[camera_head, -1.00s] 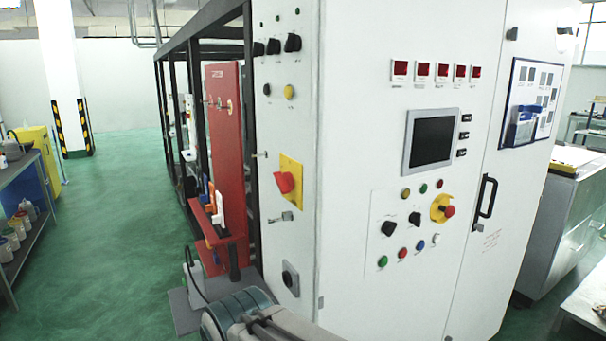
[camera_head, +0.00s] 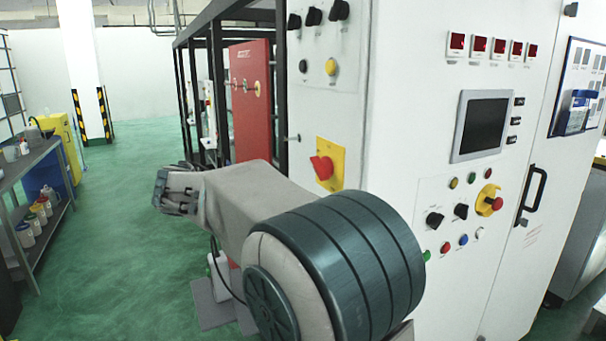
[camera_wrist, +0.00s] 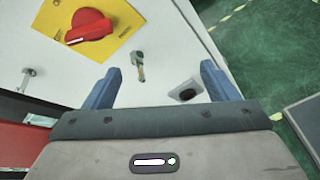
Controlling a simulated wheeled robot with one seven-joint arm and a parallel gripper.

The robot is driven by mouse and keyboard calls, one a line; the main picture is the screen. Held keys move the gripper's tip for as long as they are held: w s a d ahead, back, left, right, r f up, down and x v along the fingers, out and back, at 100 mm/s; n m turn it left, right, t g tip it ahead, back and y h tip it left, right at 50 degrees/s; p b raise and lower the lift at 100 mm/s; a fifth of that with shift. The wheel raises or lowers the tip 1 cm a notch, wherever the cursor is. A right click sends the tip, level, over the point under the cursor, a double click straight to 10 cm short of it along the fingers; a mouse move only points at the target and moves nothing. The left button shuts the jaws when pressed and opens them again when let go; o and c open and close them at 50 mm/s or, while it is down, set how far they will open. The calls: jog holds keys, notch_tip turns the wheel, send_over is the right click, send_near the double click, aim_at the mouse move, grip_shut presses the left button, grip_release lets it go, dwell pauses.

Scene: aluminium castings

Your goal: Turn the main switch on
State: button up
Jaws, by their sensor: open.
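The main switch is a red rotary knob (camera_head: 322,167) on a yellow plate (camera_head: 337,155), on the narrow side face of the white cabinet. In the wrist view the red knob (camera_wrist: 88,26) is at the upper left, with a white mark along its handle. My gripper (camera_wrist: 161,70) is open, its two blue fingers apart with nothing held. The knob lies beyond and to the left of the fingers, apart from them. A small key (camera_wrist: 139,66) in the cabinet face appears between the fingertips.
A red panel (camera_head: 250,100) in a black frame stands left of the cabinet. Several other knobs and buttons, a screen (camera_head: 482,126) and a black door handle (camera_head: 531,195) are on the cabinet. A shelf (camera_head: 35,160) is at far left.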

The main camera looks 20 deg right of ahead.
aim_at(316, 167)
jog(key=w+a+r+h, duration=0.4)
jog(key=w+a+r, duration=0.1)
jog(key=shift+n, duration=0.4)
jog(key=d, duration=0.7)
jog(key=d+p, duration=0.1)
jog(key=d, duration=0.5)
jog(key=shift+w+d+r, duration=0.2)
jog(key=shift+d, duration=0.2)
jog(key=c, duration=1)
